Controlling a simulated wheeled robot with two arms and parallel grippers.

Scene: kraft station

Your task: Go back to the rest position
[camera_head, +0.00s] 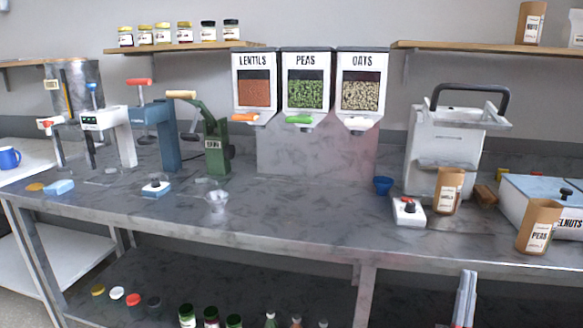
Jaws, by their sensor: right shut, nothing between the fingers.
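My right gripper (467,278) shows at the bottom right, in front of the counter's front edge. It points upward and is shut and empty, touching nothing that I can see. The rest of my right arm is mostly cut off by the lower edge of the picture. My left gripper is not in view. The grey marbled counter (300,215) stretches across the view, with its right part behind my right gripper.
Kraft pouches (449,190) and (539,226) stand at the right, near a white machine (440,150). A clear cup (216,200) stands mid-left near presses. Dispensers (305,85) hang behind. Jars stand on the lower shelf (270,295). The counter's middle is clear.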

